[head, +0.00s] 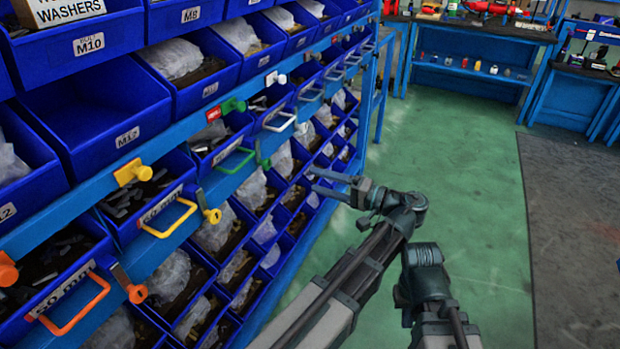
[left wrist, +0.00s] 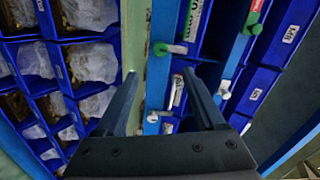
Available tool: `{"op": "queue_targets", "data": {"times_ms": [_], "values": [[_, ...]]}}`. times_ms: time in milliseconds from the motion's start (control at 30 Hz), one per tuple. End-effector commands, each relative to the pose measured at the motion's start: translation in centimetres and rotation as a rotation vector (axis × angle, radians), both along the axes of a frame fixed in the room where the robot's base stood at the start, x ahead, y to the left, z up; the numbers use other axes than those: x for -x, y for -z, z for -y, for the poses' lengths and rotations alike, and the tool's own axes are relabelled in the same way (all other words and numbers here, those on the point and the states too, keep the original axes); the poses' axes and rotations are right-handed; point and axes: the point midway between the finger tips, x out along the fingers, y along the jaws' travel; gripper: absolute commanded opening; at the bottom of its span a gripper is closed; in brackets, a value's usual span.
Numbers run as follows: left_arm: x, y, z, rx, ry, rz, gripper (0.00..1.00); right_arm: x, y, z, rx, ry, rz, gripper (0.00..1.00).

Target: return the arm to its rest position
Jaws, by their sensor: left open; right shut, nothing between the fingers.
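My left gripper (head: 322,183) reaches out in front of the rack of blue bins in the head view. Its two fingers are apart with nothing between them. In the left wrist view the open fingers of the left gripper (left wrist: 160,76) point at the rack's front, with bins and rails behind them. I cannot tell the exact gap between the fingertips and the rack. Part of my right arm (head: 425,285) shows at the bottom of the head view, to the right of the left arm. The right gripper itself does not show.
The bin rack (head: 165,260) fills the left side, with coloured handles such as an orange handle (head: 75,308), a yellow handle (head: 168,218) and a green handle (head: 234,161) jutting out. Blue workbenches (head: 470,75) stand at the back. The green floor (head: 465,170) right of my arms is clear.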

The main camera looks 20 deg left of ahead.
Motion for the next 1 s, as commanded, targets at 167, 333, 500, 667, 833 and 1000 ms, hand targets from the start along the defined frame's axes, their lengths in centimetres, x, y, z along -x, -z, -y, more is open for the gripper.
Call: {"op": "queue_targets", "data": {"times_ms": [167, 333, 500, 667, 833, 1000], "values": [[0.0, 0.0, 0.2, 0.0, -0.001, 0.0, 0.71, 0.0, 0.0, 0.0, 0.0, 0.0, 0.0, 0.0], [0.0, 0.0, 0.2, 0.0, -0.001, 0.0, 0.71, 0.0, 0.0, 0.0, 0.0, 0.0, 0.0, 0.0], [0.1, 0.2, 0.0, 0.007, -0.001, -0.004, 0.71, 0.0, 0.0, 0.0, 0.0, 0.0, 0.0, 0.0], [1.1, 3.4, -1.9, 0.15, -0.004, -0.066, 0.71, 0.0, 0.0, 0.0, 0.0, 0.0, 0.0, 0.0], [3.6, 10.7, -4.0, 0.499, 0.009, -0.179, 0.71, 0.0, 0.0, 0.0, 0.0, 0.0, 0.0, 0.0], [6.2, 17.1, -2.9, 0.877, 0.044, -0.235, 0.71, 0.0, 0.0, 0.0, 0.0, 0.0, 0.0, 0.0]]}}
